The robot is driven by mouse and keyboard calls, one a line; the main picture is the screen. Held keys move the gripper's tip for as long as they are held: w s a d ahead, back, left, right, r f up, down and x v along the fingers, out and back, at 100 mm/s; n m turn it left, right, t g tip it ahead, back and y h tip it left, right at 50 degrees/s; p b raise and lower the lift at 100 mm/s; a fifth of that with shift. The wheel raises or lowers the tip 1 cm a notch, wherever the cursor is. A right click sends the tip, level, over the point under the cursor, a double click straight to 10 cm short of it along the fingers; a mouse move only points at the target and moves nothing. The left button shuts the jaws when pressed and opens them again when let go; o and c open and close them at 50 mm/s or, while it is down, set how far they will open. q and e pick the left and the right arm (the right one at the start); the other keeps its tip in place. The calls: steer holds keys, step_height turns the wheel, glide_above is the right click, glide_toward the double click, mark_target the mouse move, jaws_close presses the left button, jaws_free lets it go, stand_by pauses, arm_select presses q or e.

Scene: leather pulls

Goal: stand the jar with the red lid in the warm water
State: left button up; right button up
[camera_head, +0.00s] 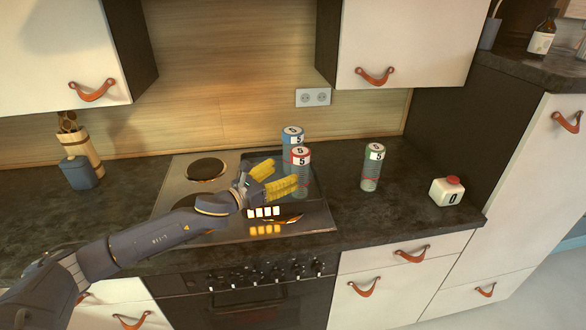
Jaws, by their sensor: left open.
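The jar with the red lid (301,161) stands upright on the cooktop side of the counter, its label showing a 5. My left gripper (285,173) has yellow fingers, is open, and points at this jar from the left. The fingertips are close to the jar; I cannot tell whether they touch it. A jar with a blue lid (292,135) stands just behind it, partly hidden. A dark rectangular area (249,156) lies behind the gripper; I cannot make out water in it. My right gripper is not in view.
A jar with a green lid (372,168) stands to the right. A white block with a red knob (446,191) marked 0 sits near the counter's right end. A blue-grey container (79,172) stands at the left. The counter (345,215) has free room between.

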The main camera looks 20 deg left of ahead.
arm_select(q)
steer(key=shift+v, duration=2.35)
stand_by(0.3)
